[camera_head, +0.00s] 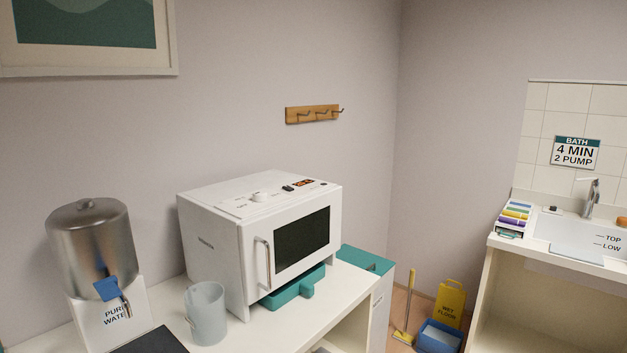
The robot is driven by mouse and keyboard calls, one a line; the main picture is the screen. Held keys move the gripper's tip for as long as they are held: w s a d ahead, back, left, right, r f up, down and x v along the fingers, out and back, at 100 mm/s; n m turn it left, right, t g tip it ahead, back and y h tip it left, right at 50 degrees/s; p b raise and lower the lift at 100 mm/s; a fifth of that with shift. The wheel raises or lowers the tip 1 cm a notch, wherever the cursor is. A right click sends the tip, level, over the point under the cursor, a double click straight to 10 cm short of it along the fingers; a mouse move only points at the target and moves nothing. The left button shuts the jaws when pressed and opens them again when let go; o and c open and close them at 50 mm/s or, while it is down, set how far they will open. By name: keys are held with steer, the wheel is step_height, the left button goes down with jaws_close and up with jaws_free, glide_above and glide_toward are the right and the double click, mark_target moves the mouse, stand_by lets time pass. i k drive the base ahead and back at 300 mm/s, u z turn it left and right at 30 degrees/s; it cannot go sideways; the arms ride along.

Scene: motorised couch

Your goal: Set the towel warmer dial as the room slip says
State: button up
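The towel warmer (212,246) is a white box on the counter, with its windowed front door closed. A round white dial (259,197) sits on its top, beside a dark switch and a small lit orange display (303,182). The dial's marks and the display's digits are too small to read. I cannot make out a room slip. A wall sign (575,153) at the right reads "BATH 4 MIN 2 PUMP". My gripper is not in view.
A steel water dispenser (90,240) and a grey cup (207,313) stand left of the warmer on the white counter (338,288). A teal tray (296,290) is at the warmer's base. A yellow wet-floor sign (450,303) and a sink (590,236) are at right.

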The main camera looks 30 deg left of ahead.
mark_target(257, 195)
steer(key=u, duration=0.45)
steer(key=i, duration=1.25)
steer(key=u, duration=1.6)
steer(key=i, duration=0.65)
steer(key=u, duration=0.6)
